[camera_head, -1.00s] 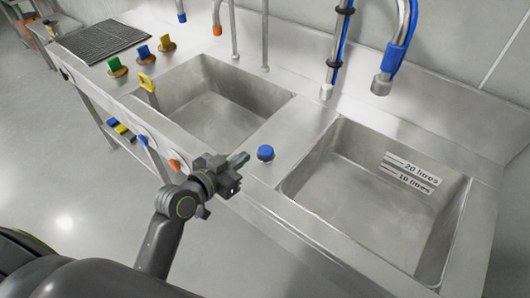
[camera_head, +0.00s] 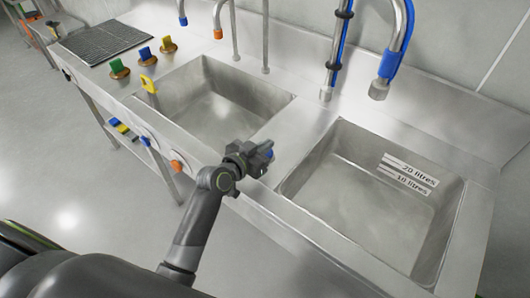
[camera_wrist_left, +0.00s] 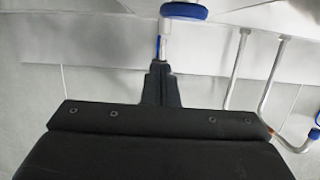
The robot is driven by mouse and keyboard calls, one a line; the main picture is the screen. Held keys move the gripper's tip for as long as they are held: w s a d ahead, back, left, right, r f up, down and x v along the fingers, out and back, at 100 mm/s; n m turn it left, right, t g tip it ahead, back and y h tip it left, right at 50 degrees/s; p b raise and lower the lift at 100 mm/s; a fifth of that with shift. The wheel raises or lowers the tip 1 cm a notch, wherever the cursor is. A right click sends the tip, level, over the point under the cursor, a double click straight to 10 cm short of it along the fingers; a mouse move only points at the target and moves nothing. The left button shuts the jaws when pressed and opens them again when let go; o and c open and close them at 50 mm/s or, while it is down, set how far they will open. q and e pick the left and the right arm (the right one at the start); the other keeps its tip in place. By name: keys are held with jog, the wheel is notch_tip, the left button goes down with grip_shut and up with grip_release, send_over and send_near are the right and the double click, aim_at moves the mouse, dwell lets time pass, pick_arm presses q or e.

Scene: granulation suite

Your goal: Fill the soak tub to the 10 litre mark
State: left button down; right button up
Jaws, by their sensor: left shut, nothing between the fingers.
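The soak tub (camera_head: 350,205) is the right steel basin in the head view. Its inner wall carries a label (camera_head: 408,174) with lines for 20 litres and 10 litres. I see no clear water surface in it. A curved spout with a blue sleeve (camera_head: 391,65) hangs above its back edge. My left gripper (camera_head: 264,153) is shut and empty at the deck between the basins. It mostly hides the blue knob (camera_head: 270,153) there. In the left wrist view, the knob's blue disc (camera_wrist_left: 185,11) shows beyond the shut fingertips (camera_wrist_left: 158,68); contact cannot be told. My right gripper is out of view.
A second basin (camera_head: 215,105) lies to the left, with blue- and orange-tipped taps behind it. Green, blue and yellow knobs stand on the deck near a dark drain grid (camera_head: 103,40). A yellow handle (camera_head: 148,84) and front knobs line the left edge. A vertical pipe (camera_head: 338,50) stands behind the tub.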

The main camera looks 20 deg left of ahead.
pick_arm(q)
jog(key=shift+f, duration=2.05)
